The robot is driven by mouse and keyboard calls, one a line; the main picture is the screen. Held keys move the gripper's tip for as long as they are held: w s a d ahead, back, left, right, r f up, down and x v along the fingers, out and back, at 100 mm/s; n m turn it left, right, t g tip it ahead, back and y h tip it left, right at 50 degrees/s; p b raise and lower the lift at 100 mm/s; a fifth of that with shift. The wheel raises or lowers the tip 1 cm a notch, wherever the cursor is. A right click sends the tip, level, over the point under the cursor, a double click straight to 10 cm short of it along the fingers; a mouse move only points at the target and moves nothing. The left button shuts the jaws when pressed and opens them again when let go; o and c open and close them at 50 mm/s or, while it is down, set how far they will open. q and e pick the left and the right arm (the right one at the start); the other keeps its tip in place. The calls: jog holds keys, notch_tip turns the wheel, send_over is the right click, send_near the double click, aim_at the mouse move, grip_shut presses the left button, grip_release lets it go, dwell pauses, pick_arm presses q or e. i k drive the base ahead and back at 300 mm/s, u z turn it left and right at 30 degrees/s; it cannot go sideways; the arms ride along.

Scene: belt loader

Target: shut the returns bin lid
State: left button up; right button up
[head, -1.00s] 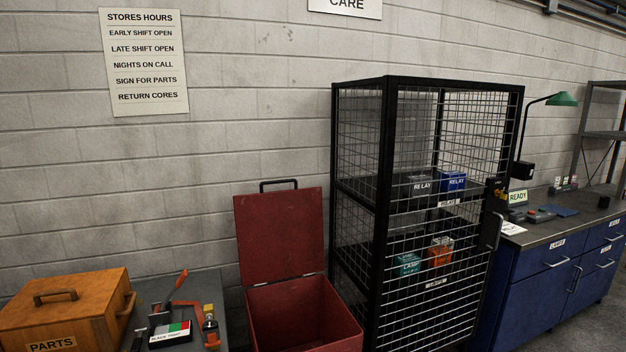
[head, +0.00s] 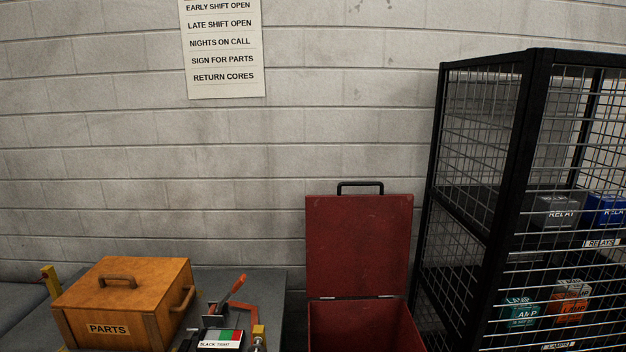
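The returns bin (head: 362,328) is a red, open-topped box at the bottom centre of the head view, cut off by the lower edge. Its red lid (head: 358,246) stands upright on hinges at the back of the bin, so the bin is open. A black handle (head: 360,187) sits on the lid's top edge. The visible inside of the bin looks empty, but its floor is out of frame. Neither of my grippers shows in the head view.
A black wire cage (head: 532,60) with relay and lamp boxes stands close on the bin's right. On the left, a grey bench (head: 270,285) holds a wooden parts box (head: 125,298), a red-handled clamp (head: 238,284) and a small labelled box (head: 221,340). A block wall is behind.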

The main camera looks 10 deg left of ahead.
aim_at(357, 245)
jog(key=u, duration=0.55)
jog(key=i, duration=0.45)
jog(key=u, duration=0.55)
